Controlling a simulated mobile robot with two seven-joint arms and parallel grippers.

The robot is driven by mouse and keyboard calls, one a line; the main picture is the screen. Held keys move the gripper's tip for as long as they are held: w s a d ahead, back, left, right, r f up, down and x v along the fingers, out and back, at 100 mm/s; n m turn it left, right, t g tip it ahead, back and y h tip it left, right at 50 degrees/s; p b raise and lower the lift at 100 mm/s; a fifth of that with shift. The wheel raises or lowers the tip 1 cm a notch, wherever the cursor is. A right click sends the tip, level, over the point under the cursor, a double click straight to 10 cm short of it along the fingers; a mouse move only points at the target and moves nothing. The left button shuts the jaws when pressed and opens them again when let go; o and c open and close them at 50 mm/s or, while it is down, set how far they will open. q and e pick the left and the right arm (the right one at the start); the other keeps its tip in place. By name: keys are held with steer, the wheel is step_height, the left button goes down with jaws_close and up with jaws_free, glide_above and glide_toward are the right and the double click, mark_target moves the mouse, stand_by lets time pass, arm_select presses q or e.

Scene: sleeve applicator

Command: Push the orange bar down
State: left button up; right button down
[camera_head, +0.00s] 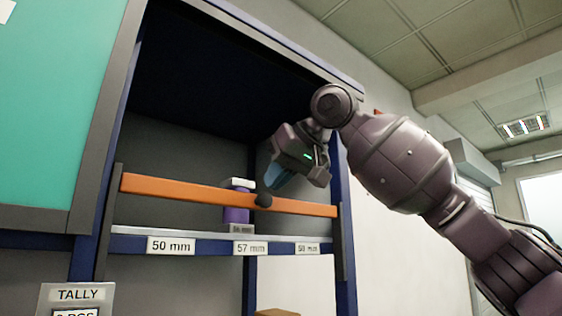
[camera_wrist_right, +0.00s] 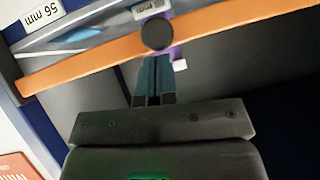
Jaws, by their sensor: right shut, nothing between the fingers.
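The orange bar (camera_head: 170,191) runs across the front of the shelf, tilted slightly down to the right in the head view. A dark round knob (camera_head: 263,200) sits at its middle. The bar also crosses the right wrist view (camera_wrist_right: 220,30), where the knob (camera_wrist_right: 157,34) is just beyond the fingertips. My right gripper (camera_head: 270,186) is shut and empty, its blue fingers at the bar beside the knob. I cannot tell whether they touch. It also shows in the right wrist view (camera_wrist_right: 154,60). My left gripper is not in view.
A purple and white item (camera_head: 237,213) stands on the shelf (camera_head: 130,242) behind the bar. A teal panel (camera_head: 60,100) is at the left, with a TALLY sign (camera_head: 77,294) below. Dark uprights flank the bar.

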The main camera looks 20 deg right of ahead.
steer(key=shift+a+f, duration=0.1)
steer(key=shift+f, duration=0.1)
arm_select(q)
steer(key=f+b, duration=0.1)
steer(key=b, duration=0.1)
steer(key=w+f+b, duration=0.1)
steer(key=b, duration=0.2)
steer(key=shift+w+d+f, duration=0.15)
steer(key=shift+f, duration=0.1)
arm_select(e)
step_height(320, 180, down, 9)
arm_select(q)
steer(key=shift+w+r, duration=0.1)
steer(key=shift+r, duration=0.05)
